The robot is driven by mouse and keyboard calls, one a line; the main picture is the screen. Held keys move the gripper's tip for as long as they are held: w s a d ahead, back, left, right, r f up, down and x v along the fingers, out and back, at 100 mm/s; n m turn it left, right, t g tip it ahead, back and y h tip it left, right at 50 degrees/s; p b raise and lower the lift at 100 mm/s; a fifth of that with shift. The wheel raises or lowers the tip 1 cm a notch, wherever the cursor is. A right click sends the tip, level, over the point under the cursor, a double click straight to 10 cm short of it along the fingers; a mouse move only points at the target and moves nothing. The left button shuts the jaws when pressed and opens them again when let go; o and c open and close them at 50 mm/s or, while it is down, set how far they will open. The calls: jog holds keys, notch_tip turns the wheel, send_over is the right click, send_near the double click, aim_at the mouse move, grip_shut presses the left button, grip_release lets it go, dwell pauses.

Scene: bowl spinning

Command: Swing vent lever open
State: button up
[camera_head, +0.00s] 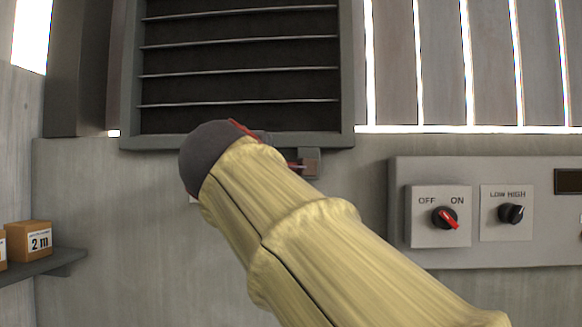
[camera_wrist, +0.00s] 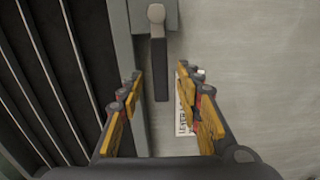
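The vent (camera_head: 240,55) is a dark louvred panel in a grey frame, and its slats fill the left of the wrist view (camera_wrist: 40,85). The lever (camera_wrist: 159,60) is a dark grey handle hanging from a grey mount at the frame's edge. In the wrist view my gripper (camera_wrist: 161,74) is open, with one yellow-and-black finger on each side of the lever's free end. I cannot tell whether either finger touches it. In the head view my yellow-sleeved arm hides the lever and most of my gripper; a small brownish bracket (camera_head: 311,160) shows below the vent frame.
A white label (camera_wrist: 183,105) is on the wall beside the right finger. A control panel with an OFF/ON knob (camera_head: 446,217) and a LOW/HIGH knob (camera_head: 511,213) is at the right. Boxes (camera_head: 29,240) sit on a shelf at the left. Bare wall lies below the vent.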

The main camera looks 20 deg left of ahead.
jog(key=v, duration=0.8)
jog(key=shift+s, duration=0.25)
